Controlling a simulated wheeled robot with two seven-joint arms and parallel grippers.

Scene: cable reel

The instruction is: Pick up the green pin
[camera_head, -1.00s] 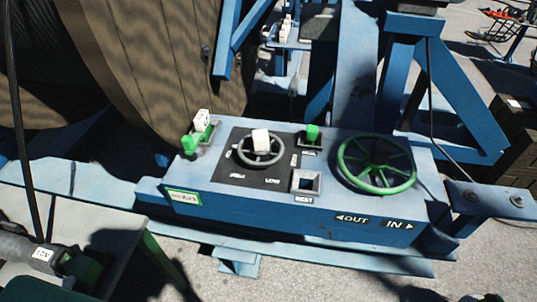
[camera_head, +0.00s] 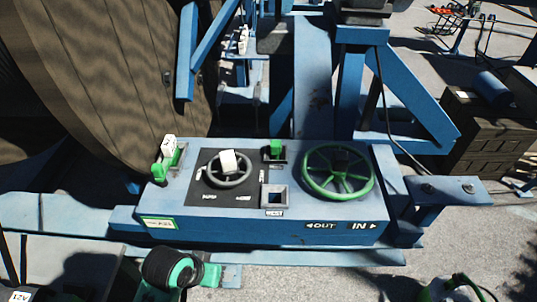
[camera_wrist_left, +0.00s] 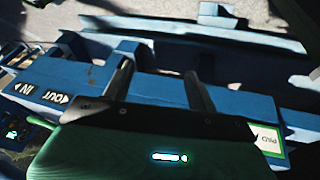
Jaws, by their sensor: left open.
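The green pin (camera_head: 276,148) stands in a square metal socket on top of the blue console (camera_head: 330,215), between the two handwheels and above the empty square socket with a label. In the head view, the black and green end of my left arm (camera_head: 172,268) is low at the left, in front of the console and apart from the pin. In the left wrist view, my left gripper (camera_wrist_left: 160,88) shows two dark fingers spread apart with nothing between them. The console's front shows upside down beyond them. I cannot make out the pin there. My right gripper does not show.
A grey handwheel (camera_head: 228,170) with a white knob and a larger green handwheel (camera_head: 338,172) flank the pin. A green lever with a white tag (camera_head: 168,150) stands at the console's left. A wooden reel (camera_head: 100,80) and blue frame rise behind.

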